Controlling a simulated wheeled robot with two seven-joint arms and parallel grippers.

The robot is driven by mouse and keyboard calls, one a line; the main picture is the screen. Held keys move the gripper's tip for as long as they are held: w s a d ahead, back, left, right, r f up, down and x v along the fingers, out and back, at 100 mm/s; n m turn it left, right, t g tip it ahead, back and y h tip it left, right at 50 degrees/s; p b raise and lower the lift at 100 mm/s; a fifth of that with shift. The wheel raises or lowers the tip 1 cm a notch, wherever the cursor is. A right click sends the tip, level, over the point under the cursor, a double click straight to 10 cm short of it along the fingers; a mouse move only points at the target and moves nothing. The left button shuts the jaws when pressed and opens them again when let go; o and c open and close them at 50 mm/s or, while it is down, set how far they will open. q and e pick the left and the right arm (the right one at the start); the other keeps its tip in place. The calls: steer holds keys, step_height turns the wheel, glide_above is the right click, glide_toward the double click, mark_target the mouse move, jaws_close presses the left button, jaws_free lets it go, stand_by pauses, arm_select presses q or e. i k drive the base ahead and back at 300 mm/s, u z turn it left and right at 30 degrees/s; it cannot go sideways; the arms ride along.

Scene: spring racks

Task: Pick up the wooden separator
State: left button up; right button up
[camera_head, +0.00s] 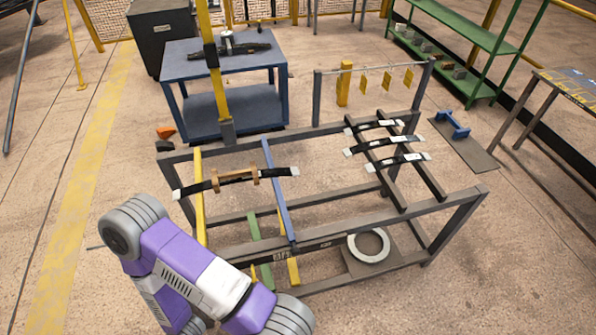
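The wooden separator (236,179) is a small tan wooden piece with raised ends. It sits on a black leaf spring with pale ends (190,190), which lies across the yellow bar (199,216) and the blue bar (276,185) on the left side of the grey rack (328,246). My purple and grey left arm comes in from the bottom, left of and in front of the rack. Its gripper does not show. My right arm and gripper are out of view. No gripper is seen touching the separator.
Several more leaf springs (385,143) lie on the rack's right bars. A pale ring (368,246) rests low inside the rack. A blue table (222,66) stands behind, green shelves (462,32) at the back right.

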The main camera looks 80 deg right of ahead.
mark_target(215, 178)
steer(key=z, duration=2.1)
